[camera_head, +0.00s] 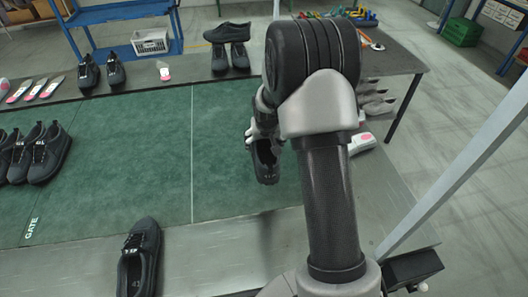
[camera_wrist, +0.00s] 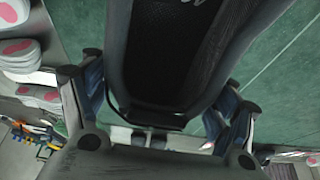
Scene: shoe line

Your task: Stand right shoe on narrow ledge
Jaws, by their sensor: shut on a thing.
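My gripper (camera_head: 262,128) is shut on a black shoe (camera_head: 266,165), holding it over the right part of the green mat, toe pointing roughly at the camera. In the wrist view the shoe (camera_wrist: 180,50) fills the middle, between the two fingers of my gripper (camera_wrist: 160,105). My arm hides part of the gripper and what lies behind it. Another black shoe (camera_head: 138,262) sits alone on the grey metal strip (camera_head: 220,262) along the near edge, which looks like the ledge. I cannot tell whether the held shoe touches the mat.
The green mat (camera_head: 150,150) is mostly bare. Black shoes (camera_head: 45,155) stand at its left. More shoes (camera_head: 103,75) and pink-and-white insoles (camera_head: 40,90) lie along the far strip. Grey shoe forms (camera_head: 375,100) and coloured tools (camera_head: 360,15) are on the right.

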